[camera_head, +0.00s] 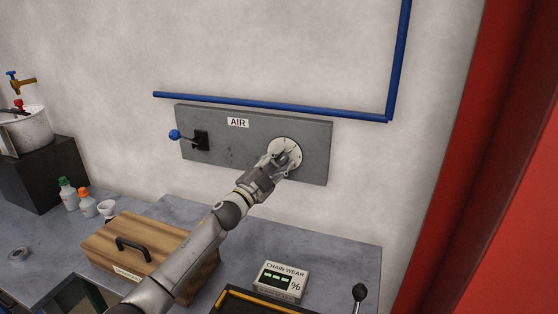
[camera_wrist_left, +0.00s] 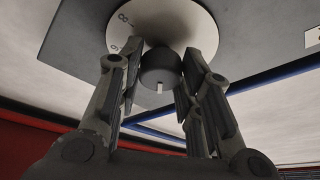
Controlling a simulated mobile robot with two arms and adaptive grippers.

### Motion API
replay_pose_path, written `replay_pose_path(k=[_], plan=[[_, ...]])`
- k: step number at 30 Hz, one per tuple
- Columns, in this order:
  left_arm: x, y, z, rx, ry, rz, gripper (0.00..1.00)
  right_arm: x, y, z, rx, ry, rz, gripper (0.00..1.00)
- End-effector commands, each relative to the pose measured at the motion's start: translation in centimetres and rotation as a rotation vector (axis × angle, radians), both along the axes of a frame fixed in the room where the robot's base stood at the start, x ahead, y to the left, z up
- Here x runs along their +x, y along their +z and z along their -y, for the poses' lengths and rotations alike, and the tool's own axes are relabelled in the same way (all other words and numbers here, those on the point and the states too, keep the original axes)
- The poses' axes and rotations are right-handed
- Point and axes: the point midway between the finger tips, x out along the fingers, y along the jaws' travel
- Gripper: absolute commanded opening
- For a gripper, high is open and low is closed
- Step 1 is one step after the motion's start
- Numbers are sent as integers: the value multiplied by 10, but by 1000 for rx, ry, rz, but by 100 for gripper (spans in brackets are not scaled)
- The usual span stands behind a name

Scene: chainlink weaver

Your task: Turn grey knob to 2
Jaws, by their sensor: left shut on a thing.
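The grey knob (camera_wrist_left: 160,70) sits at the centre of a pale round dial (camera_wrist_left: 196,17) in the left wrist view. In the head view the dial (camera_head: 288,146) is on the right part of the grey AIR panel (camera_head: 230,165), and the knob is hidden by my gripper. My left gripper (camera_head: 275,159) reaches the dial, and in the left wrist view its fingers (camera_wrist_left: 160,68) are shut on the knob from both sides. My right gripper is not in view.
A blue-knobbed lever (camera_head: 184,137) sticks out at the panel's left. A blue pipe (camera_head: 270,105) runs above the panel. Below are a wooden box (camera_head: 190,262) with a black handle and a chain wear gauge (camera_head: 281,280). Bottles and a pot stand at left.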

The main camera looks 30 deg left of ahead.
Motion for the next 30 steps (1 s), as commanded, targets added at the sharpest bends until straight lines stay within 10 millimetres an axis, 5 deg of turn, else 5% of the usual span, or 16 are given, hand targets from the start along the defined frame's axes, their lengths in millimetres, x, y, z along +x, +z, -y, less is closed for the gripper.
replay_pose_path(k=[13,14,18,30], plan=[[0,0,0,9,1,-2,9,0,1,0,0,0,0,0],[0,0,0,9,1,-2,37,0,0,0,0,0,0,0],[0,0,0,8,0,-2,54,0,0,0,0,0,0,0],[-3,-1,0,8,0,-3,54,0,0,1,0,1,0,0]])
